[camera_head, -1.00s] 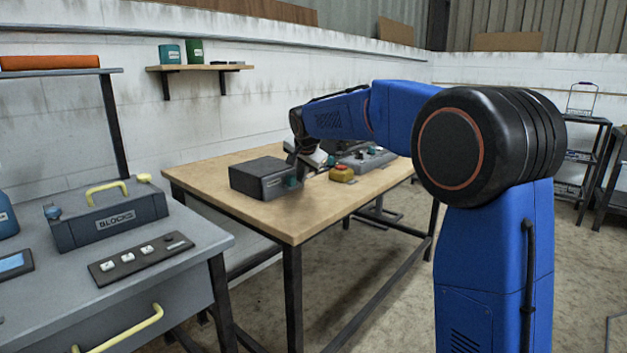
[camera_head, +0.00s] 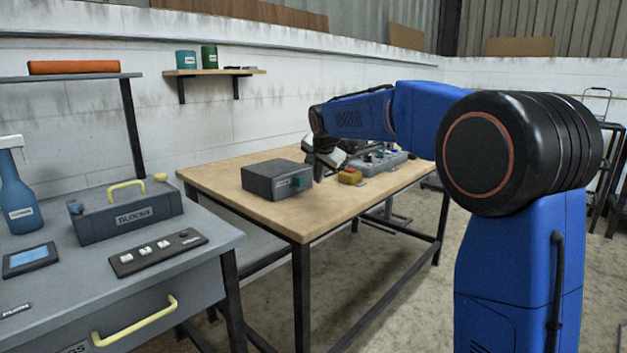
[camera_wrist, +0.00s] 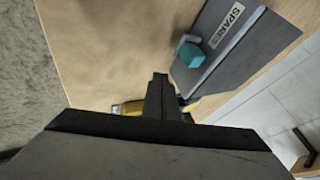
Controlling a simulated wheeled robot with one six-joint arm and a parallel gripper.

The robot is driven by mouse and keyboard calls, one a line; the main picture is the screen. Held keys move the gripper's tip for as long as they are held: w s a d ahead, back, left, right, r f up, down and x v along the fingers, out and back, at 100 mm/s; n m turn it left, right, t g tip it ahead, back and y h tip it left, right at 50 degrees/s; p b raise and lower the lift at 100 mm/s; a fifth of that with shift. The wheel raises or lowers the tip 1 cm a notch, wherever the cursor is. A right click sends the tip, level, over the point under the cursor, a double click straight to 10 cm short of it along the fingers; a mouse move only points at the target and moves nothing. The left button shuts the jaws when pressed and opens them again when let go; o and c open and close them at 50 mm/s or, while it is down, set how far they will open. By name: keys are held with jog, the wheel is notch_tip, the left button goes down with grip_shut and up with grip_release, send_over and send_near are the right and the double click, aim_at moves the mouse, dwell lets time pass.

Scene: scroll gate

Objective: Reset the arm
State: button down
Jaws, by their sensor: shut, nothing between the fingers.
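My blue arm (camera_head: 430,112) reaches over the wooden table. My gripper (camera_head: 328,172) points down there, between a dark grey box and a small yellow block. In the wrist view my gripper (camera_wrist: 160,78) is shut, its fingertips together with nothing between them. The dark grey box (camera_head: 262,181) has a teal knob (camera_head: 297,183) on its front. The wrist view also shows the box (camera_wrist: 215,40) with a partly readable label and the teal knob (camera_wrist: 191,54), apart from the fingertips.
The yellow block (camera_head: 350,176) and a grey panel (camera_head: 380,161) with knobs stand on the wooden table (camera_head: 290,222). The table's front is bare.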

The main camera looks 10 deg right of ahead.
jog(key=v, duration=0.8)
jog(key=s+d+f+n, duration=0.2)
jog(key=s+d, duration=0.2)
jog(key=s, duration=0.9)
jog(key=s+d+f+n+g, duration=0.1)
jog(key=s+f+n, duration=0.1)
jog(key=s+f, duration=0.5)
jog(key=s+d+f+n, duration=0.2)
jog(key=s+f, duration=0.5)
jog(key=s, duration=1)
jog(key=s+d+f+n+g, duration=0.1)
jog(key=s+d+f+n, duration=0.1)
jog(key=s+f, duration=0.5)
jog(key=s+n, duration=0.1)
jog(key=s, duration=0.4)
jog(key=shift+s+n+g, duration=0.2)
jog(key=shift+n+g, duration=0.1)
